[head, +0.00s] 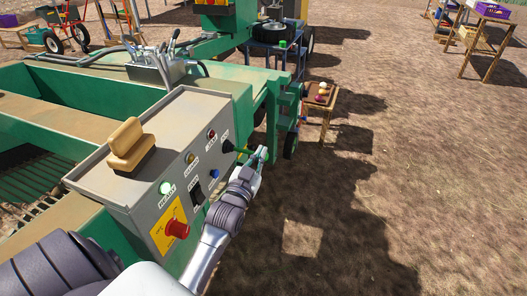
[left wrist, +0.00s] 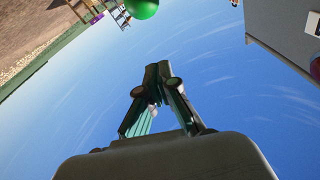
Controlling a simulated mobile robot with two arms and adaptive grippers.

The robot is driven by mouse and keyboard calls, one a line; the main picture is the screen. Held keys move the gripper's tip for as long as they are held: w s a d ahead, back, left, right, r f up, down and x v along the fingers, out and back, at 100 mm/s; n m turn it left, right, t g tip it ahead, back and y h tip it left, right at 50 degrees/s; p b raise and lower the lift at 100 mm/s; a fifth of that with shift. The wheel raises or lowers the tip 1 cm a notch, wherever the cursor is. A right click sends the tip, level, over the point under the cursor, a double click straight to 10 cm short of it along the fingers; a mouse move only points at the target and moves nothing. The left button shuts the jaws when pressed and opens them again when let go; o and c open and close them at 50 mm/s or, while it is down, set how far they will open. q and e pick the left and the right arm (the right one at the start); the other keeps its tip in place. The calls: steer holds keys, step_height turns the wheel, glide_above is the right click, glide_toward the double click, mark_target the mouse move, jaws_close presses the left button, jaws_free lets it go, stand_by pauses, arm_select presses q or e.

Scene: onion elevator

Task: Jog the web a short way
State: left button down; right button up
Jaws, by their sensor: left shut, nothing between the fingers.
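The grey control box (head: 165,160) sits on the green machine. A lever with a black base (head: 228,146) stands out from its far right end, next to a small label. A round green knob (left wrist: 142,7) shows at the top of the left wrist view, apart from my fingertips in that picture. My left gripper (head: 260,156) is beside the lever's outer end in the head view. Its fingers (left wrist: 160,72) are closed together and hold nothing. Whether they touch the lever is unclear. My right gripper is out of view.
A small wooden table (head: 321,98) with onions stands beyond. Bare ground lies open on the right.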

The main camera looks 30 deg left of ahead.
mark_target(267, 156)
arm_select(q)
steer(key=x, duration=0.5)
steer(key=shift+w+a+p, duration=0.15)
steer(key=shift+w+p, duration=0.15)
steer(key=shift+p, duration=0.05)
steer(key=f, duration=0.1)
steer(key=s+f, duration=0.1)
steer(key=shift+a+f, duration=0.1)
steer(key=shift+f, duration=0.3)
steer(key=shift+s+a+f, duration=0.1)
steer(key=shift+s+f, duration=0.05)
steer(key=shift+f, duration=0.4)
steer(key=shift+f, duration=0.15)
